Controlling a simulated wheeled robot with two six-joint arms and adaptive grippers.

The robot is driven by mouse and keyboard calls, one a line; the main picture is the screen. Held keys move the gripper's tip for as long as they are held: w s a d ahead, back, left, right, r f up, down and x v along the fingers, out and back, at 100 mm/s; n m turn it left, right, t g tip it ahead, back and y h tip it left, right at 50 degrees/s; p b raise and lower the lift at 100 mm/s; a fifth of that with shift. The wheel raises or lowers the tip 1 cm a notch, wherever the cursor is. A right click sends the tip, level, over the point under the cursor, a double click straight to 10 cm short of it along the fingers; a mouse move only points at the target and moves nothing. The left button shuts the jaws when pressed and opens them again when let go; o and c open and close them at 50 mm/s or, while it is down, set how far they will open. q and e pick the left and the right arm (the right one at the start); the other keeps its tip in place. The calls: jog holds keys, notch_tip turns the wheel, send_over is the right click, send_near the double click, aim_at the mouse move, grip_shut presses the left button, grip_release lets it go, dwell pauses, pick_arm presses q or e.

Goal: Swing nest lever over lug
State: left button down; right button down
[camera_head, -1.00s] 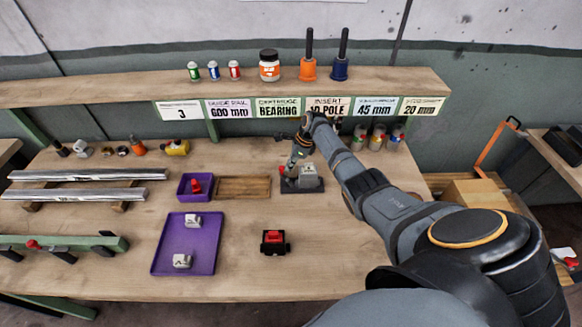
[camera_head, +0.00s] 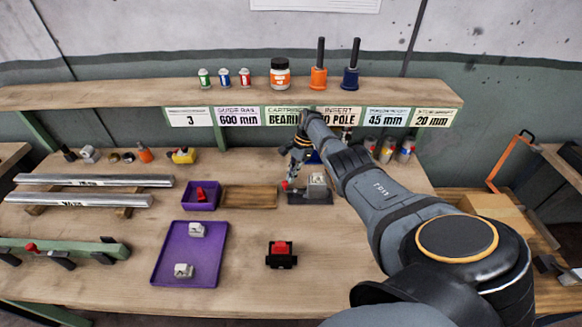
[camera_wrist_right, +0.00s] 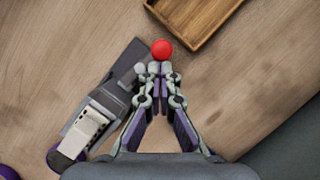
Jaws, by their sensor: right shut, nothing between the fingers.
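The nest (camera_head: 317,184) is a pale grey block on a dark base plate (camera_head: 312,201), right of the wooden tray. It also shows at the left in the right wrist view (camera_wrist_right: 88,128). The lever's red knob (camera_head: 285,185) is at the plate's left end. In the right wrist view the knob (camera_wrist_right: 161,49) is just beyond my fingertips; I cannot tell whether they touch it. My right gripper (camera_head: 292,178) is shut and empty, pointing down beside the nest; its fingertips (camera_wrist_right: 160,70) are together. The lug is not clearly distinguishable. My left gripper is not in view.
A wooden tray (camera_head: 249,207) and a small purple bin (camera_head: 187,204) stand left of the nest. A purple tray (camera_head: 164,276) with two pale blocks and a black-red fixture (camera_head: 281,260) are nearer the front. Bottles (camera_head: 388,153) stand behind my right arm.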

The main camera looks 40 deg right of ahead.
jog(key=shift+a, duration=0.1)
dwell(0.5)
notch_tip(320, 180, up, 10)
dwell(0.7)
dwell(0.4)
